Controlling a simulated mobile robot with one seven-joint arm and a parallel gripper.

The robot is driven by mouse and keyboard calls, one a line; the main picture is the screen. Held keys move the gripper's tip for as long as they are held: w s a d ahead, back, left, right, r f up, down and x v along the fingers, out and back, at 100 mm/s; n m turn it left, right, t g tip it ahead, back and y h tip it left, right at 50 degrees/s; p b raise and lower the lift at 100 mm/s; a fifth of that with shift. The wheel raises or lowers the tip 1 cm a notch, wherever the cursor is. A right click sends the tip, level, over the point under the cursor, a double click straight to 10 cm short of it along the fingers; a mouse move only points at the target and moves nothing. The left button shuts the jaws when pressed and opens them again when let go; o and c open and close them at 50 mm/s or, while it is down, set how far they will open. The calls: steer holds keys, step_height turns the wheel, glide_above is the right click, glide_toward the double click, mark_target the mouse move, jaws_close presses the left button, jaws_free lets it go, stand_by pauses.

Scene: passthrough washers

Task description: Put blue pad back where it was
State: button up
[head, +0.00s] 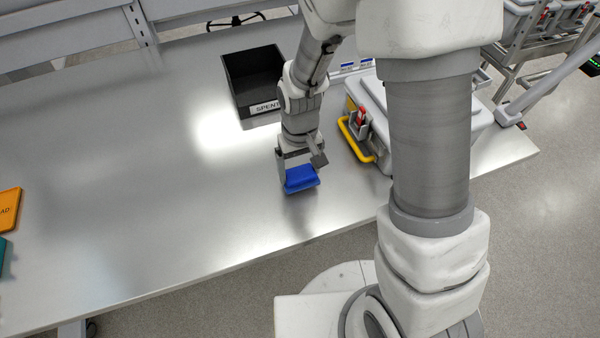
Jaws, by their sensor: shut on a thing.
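The blue pad (301,179) is in the head view, near the middle, over the metal table. My gripper (301,170) points down and is shut on the blue pad, with a finger at each side. The pad looks held just above the table; I cannot tell the exact gap. The table top (130,150) below and around it is bare and shiny.
A black bin (244,108) labelled SPENT stands behind my gripper to the left. A grey case (450,115) with a yellow handle (352,140) is close on the right. An orange pad (8,211) and a teal pad (2,250) show at the left edge.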

steer(key=shift+f, duration=1.1)
steer(key=shift+f, duration=0.25)
steer(key=o, duration=1)
steer(key=shift+r, duration=0.1)
